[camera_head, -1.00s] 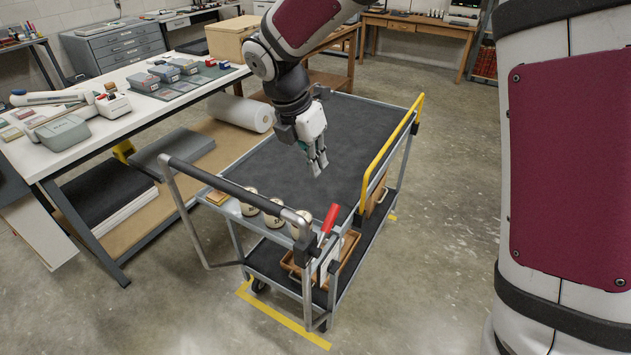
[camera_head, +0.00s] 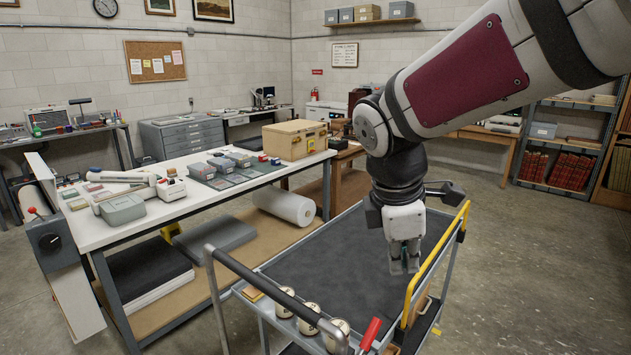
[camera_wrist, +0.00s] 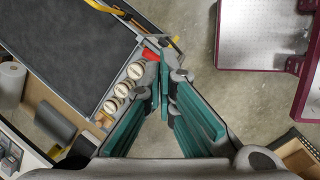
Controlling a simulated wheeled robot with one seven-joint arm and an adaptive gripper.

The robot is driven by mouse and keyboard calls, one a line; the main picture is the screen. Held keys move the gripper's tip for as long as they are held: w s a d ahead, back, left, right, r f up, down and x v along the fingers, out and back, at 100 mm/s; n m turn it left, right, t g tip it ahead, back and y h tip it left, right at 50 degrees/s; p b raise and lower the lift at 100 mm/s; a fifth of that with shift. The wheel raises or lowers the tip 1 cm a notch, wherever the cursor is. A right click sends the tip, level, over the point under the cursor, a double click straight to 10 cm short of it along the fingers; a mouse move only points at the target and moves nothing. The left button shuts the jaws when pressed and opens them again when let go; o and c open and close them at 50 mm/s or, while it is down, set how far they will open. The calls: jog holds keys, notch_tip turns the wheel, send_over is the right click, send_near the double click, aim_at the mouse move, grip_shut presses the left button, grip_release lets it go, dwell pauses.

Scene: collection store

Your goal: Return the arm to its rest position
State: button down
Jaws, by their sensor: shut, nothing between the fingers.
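My gripper (camera_head: 405,258) is above the dark top of the cart (camera_head: 318,262) in the head view, its fingers pointing down, close together and empty. In the wrist view the green-padded fingers (camera_wrist: 164,88) meet at their tips with nothing between them. My arm reaches in from the upper right, its maroon-panelled link above the gripper. The cart top (camera_wrist: 75,55) is bare in its middle. Its yellow rail (camera_head: 437,262) stands to the right of the gripper.
Several white-topped jars (camera_head: 310,318) and a red handle (camera_head: 370,333) are at the cart's near end. A white worktable (camera_head: 180,215) with boxes and tools stands left. A wooden box (camera_head: 295,139) is at its far end. Shelves (camera_head: 565,150) stand back right. Open floor lies right of the cart.

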jog(key=s+d+r+m+t+y, duration=0.1)
jog(key=s+d+m, duration=0.1)
jog(key=s+m, duration=0.6)
jog(key=s+d+r+m+t+y, duration=0.1)
jog(key=s+d+r+m+t, duration=0.1)
jog(key=s+m, duration=0.7)
jog(key=shift+d+r+y, duration=0.15)
jog(key=shift+d+y, duration=0.15)
